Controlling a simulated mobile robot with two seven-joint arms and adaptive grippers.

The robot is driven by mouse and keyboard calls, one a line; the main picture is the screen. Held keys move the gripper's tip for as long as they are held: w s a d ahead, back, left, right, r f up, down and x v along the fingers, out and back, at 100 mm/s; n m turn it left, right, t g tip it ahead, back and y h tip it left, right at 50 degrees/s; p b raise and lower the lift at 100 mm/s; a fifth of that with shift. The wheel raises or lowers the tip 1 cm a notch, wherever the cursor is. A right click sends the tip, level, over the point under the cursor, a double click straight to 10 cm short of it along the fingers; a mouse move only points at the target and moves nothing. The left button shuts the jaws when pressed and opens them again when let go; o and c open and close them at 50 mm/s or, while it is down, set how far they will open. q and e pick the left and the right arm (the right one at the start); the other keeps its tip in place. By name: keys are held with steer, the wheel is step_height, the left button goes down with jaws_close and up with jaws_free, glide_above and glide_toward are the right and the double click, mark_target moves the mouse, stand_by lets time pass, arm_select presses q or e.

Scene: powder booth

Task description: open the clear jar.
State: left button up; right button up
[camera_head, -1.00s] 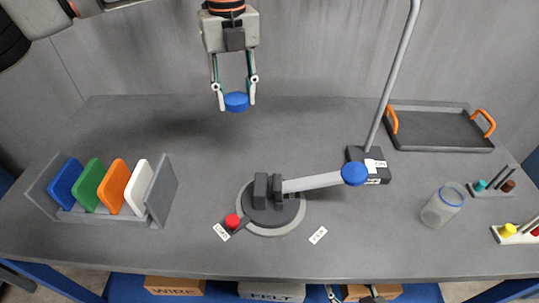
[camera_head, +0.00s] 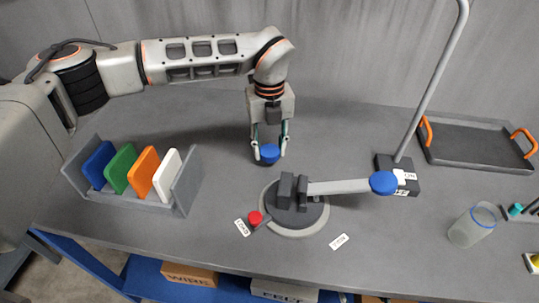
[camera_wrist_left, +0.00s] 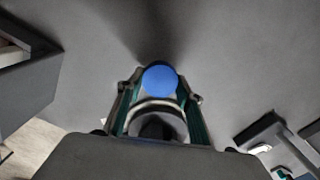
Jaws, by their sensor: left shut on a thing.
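The clear jar (camera_head: 472,226) stands upright on the right part of the table, with a blue band around its rim and no lid on its mouth. My left gripper (camera_head: 269,155) is shut on a round blue lid (camera_head: 269,153), far to the left of the jar and behind the round clamp. The lid is low over the table; I cannot tell if it touches. In the left wrist view the blue lid (camera_wrist_left: 160,79) sits between the fingers of the left gripper (camera_wrist_left: 158,90). My right gripper is not in view.
A round clamp base (camera_head: 295,222) with a blue-ended lever (camera_head: 383,183) stands mid-table. A post on a dark base (camera_head: 398,178) rises between it and the jar. A rack of coloured plates (camera_head: 187,182) is at left, a tray (camera_head: 480,142) at back right. The back middle is clear.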

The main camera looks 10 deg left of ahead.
mark_target(270, 150)
arm_select(q)
steer(key=shift+f, duration=1.6)
steer(key=shift+f, duration=0.15)
steer(key=o, duration=1.2)
steer(key=shift+o, duration=0.2)
step_height(270, 150, up, 12)
steer(key=shift+r, duration=0.15)
